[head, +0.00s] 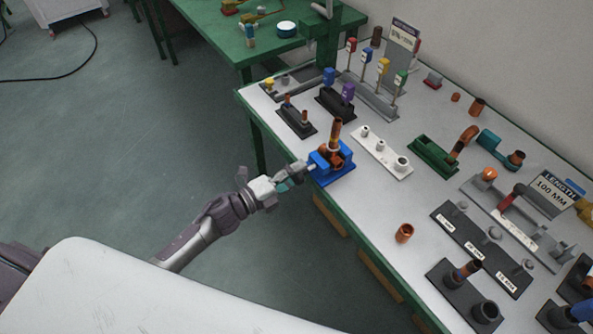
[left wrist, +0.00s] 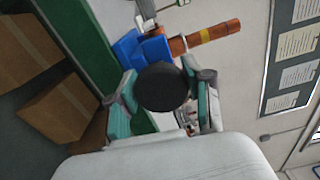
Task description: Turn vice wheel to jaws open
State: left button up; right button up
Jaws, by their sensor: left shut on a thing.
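The blue vice (head: 341,168) stands at the near edge of the white bench, with a copper pipe (head: 336,134) rising from its jaws. In the left wrist view the vice (left wrist: 152,48) shows behind its dark round wheel (left wrist: 161,87), and the copper pipe (left wrist: 210,34) carries a yellow band. My left gripper (head: 296,174) reaches the vice's near side from the left. In the left wrist view its teal finger pads (left wrist: 161,104) lie on both sides of the wheel, shut on it. In the head view the gripper hides most of the wheel. The jaw gap cannot be made out.
Close around the vice on the white bench (head: 400,203) stand a white peg base (head: 381,154), a black peg holder (head: 296,121) and a green holder (head: 433,156). A loose copper fitting (head: 404,233) stands nearer the front. The floor left of the bench is clear.

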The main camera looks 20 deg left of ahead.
pick_arm(q)
jog(key=shift+n, duration=0.4)
jog(key=o, duration=1.1)
jog(key=shift+o, duration=0.2)
jog(key=v, duration=1.2)
jog(key=shift+a, duration=0.1)
